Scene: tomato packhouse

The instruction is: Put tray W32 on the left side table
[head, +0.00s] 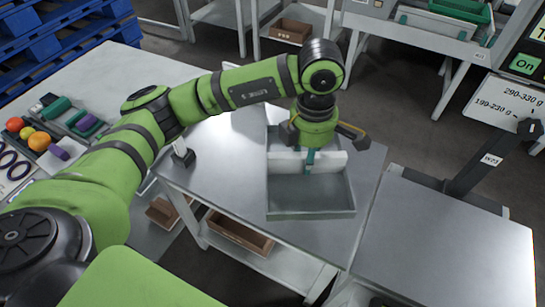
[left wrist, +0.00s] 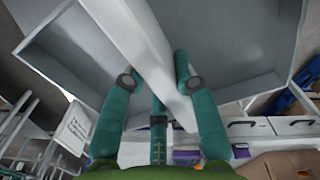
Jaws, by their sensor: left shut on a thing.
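A grey tray (head: 312,214) with a raised white middle wall (head: 335,161) is over the metal table (head: 225,150) in the centre of the head view. I cannot tell whether it touches the table top. My left gripper (head: 310,160) points down from above and is shut on the middle wall. In the left wrist view the green-blue fingers (left wrist: 155,85) lie on either side of this white wall (left wrist: 140,40), and the tray (left wrist: 65,60) spreads to both sides. No W32 label is readable on the tray. My right gripper is not in view.
A left table (head: 95,75) carries coloured fruit (head: 38,141), rings and small items. A grey-topped stand (head: 450,245) with a dark post (head: 495,155) and small tag is at right. Brown boxes (head: 240,232) sit on the shelf below. Blue pallets (head: 60,35) stand at upper left.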

